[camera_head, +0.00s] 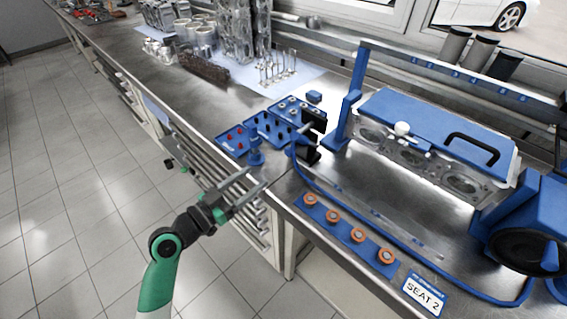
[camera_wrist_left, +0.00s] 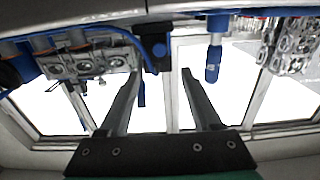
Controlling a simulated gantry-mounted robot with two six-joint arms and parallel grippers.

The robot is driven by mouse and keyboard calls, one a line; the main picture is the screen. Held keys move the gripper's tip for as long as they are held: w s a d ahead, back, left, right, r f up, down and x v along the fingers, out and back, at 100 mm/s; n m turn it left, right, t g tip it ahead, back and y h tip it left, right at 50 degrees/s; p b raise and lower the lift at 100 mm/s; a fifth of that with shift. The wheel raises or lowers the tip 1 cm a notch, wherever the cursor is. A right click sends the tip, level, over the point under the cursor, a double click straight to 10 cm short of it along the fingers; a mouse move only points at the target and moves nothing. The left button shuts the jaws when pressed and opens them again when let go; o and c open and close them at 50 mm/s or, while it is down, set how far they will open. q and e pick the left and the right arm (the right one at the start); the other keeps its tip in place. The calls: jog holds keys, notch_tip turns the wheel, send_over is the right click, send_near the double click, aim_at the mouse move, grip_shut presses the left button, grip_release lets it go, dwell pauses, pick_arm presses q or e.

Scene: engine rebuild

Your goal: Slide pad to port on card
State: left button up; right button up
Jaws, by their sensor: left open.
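The card (camera_head: 423,292) lies at the bench's front edge and reads "SEAT 2". The cylinder head (camera_head: 465,183), with several round ports in its face, sits tilted in a blue fixture at right; it also shows in the left wrist view (camera_wrist_left: 90,63). My left gripper (camera_head: 256,178) is open and empty over the bench's front edge, near a blue upright post (camera_head: 255,150). Its fingers also show in the left wrist view (camera_wrist_left: 158,70). My right gripper is not in view.
A blue strip with several copper-coloured rings (camera_head: 348,232) lies along the front edge. Blue trays of small parts (camera_head: 268,127) and black blocks (camera_head: 306,148) stand behind the post. A blue hose (camera_head: 350,210) curves before the fixture. Engine parts stand far left.

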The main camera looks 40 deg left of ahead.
aim_at(287, 153)
pick_arm(q)
jog(key=w+b, duration=0.2)
jog(key=w, duration=0.9)
jog(key=shift+w+r, duration=0.1)
jog(key=shift+w, duration=0.3)
grip_shut()
dwell(0.8)
